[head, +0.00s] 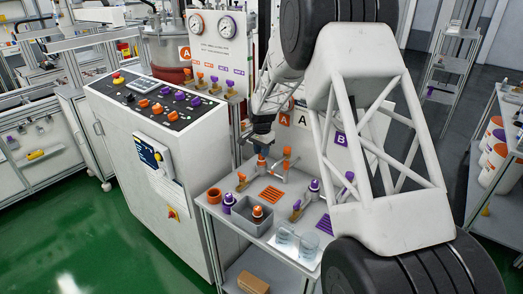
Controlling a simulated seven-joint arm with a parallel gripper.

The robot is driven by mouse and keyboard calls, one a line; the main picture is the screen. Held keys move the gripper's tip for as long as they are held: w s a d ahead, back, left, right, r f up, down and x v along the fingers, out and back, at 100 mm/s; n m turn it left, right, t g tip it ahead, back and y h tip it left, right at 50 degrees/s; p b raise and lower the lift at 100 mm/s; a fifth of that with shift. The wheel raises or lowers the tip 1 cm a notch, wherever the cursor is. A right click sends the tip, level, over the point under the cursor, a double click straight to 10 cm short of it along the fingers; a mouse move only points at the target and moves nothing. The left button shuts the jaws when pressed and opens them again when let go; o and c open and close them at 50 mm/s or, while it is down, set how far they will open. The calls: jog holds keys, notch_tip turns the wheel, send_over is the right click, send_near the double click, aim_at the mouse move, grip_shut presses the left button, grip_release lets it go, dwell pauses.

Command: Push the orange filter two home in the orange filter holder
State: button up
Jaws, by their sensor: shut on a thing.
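My gripper (262,146) points down over the back left of the small grey table. It is shut on a small part with orange and grey on it, the orange filter two (262,160), which looks upright. The filter's lower end is at the grey metal fitting, which seems to be the orange filter holder (276,168). An orange-topped piece (287,154) stands on its right side. At this size I cannot tell how deep the filter sits or whether there is a gap.
A grey bin (243,221) holds an orange-topped part (258,212). An orange cup (214,195), purple-capped parts (229,201), an orange grate (271,194) and clear goggles (297,240) are on the table. A control cabinet (160,150) stands left; my arm hides the right.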

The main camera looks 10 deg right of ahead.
jog(key=shift+f, duration=0.75)
jog(key=o, duration=1)
jog(key=shift+r, duration=3.85)
